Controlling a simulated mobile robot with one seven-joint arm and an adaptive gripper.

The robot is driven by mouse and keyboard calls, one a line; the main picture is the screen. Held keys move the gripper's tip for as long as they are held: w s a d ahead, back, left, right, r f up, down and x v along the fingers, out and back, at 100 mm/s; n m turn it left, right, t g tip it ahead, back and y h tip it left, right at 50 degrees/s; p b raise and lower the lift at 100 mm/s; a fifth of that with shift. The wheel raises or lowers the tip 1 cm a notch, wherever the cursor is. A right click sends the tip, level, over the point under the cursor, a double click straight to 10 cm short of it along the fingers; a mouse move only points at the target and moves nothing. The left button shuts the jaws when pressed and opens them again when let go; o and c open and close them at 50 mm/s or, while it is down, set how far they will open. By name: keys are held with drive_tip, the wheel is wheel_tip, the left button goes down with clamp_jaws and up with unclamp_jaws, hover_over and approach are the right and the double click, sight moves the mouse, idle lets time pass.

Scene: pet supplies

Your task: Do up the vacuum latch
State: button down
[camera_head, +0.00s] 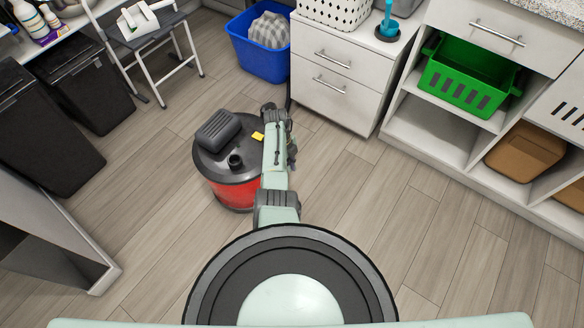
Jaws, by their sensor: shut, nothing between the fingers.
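The vacuum (226,189) stands on the floor left of centre. It has a red drum, a dark grey lid with a black motor housing (218,128), and a round black port (235,161). A small yellow piece (257,136) shows at the lid's far right edge; it may be the latch, but its position is too small to tell. My arm reaches over the vacuum's right side and hides part of the lid and drum. My gripper (291,152) is small and partly hidden at the arm's far end, right of the vacuum. It is shut and empty; contact cannot be told.
A blue bin (262,58) and white drawers (325,92) stand behind. A folding step stool (160,50) and black bins (90,85) are at left. Shelves with a green basket (462,78) are at right. The floor right of the vacuum is clear.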

drive_tip(key=shift+w+a+r, duration=0.15)
drive_tip(key=shift+a+r, duration=0.1)
drive_tip(key=shift+a, duration=0.25)
drive_tip(key=shift+r, duration=0.1)
drive_tip(key=shift+d+r+p, duration=0.15)
drive_tip(key=shift+r+p, duration=0.4)
drive_tip(key=shift+r, duration=0.2)
wheel_tip(320, 180, up, 8)
idle(0.5)
